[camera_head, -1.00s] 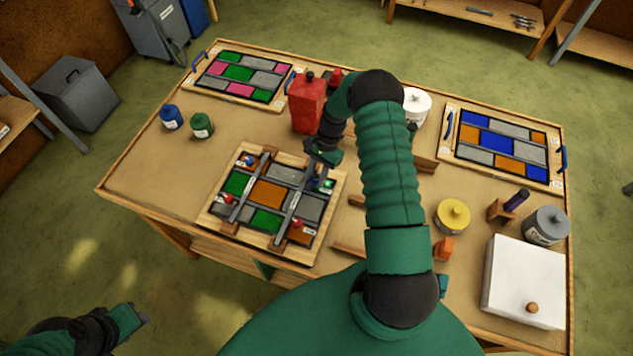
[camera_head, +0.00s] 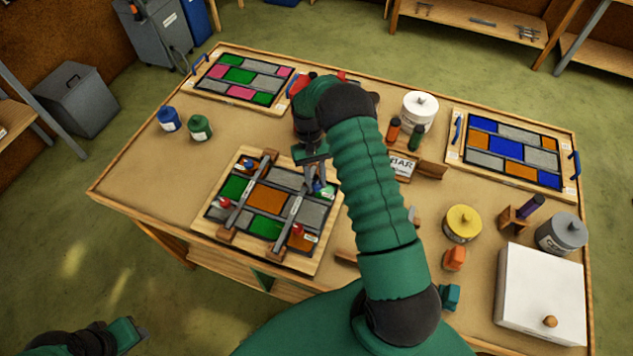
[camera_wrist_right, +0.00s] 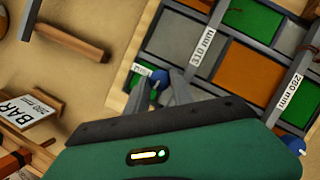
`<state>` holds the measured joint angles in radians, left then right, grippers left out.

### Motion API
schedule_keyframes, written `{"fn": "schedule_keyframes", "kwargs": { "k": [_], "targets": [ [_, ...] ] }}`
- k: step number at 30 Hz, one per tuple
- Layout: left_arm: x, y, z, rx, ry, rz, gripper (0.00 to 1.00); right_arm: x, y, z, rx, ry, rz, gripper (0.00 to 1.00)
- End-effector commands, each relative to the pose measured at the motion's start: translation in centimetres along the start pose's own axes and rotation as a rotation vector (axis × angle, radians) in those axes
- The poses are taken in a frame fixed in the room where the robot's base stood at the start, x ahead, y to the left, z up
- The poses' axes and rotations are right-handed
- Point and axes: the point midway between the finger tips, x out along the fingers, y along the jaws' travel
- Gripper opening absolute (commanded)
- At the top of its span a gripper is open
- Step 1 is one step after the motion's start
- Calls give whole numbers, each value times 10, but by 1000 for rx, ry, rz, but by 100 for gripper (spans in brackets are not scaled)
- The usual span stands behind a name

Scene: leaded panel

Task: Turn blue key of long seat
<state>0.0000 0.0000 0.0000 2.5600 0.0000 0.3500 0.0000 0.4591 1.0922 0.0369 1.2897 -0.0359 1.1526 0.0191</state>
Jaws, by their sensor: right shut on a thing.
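The leaded panel (camera_head: 267,200) with green, orange and grey panes lies on a wooden board in the middle of the table. Two dark bars cross it. The long bar, labelled 310 mm, shows in the wrist view (camera_wrist_right: 203,45); the other is labelled 280 mm (camera_wrist_right: 290,92). The blue key of the long seat (camera_wrist_right: 160,76) is at the bar's far end in the head view. My right gripper (camera_head: 316,184) is shut on this key, which its fingers partly hide. A second blue key (camera_head: 249,165) is on the shorter bar. My left gripper (camera_head: 137,330) is off the table, its jaws unclear.
Red keys (camera_head: 299,231) sit at the bars' near ends. A BAR sign (camera_head: 403,166) stands right of the panel. A red container behind my right arm is partly hidden. Pots, a white box (camera_head: 540,290) and another panel (camera_head: 512,148) fill the right side. The table's left front is clear.

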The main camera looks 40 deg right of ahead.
Motion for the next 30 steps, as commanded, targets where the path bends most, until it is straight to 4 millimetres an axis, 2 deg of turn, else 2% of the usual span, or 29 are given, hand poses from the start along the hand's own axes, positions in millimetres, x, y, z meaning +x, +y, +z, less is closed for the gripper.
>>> {"fn": "schedule_keyframes", "kwargs": {
  "k": [12, 30],
  "targets": [
    [4, 0, 1, 0, 0, 0, 36, -2, -3, -1, -366, 8, 153, 0],
    [-4, 0, -1, 0, 0, 0, 36, -2, -5, 2, -892, 4, 373, 0]
  ]
}}
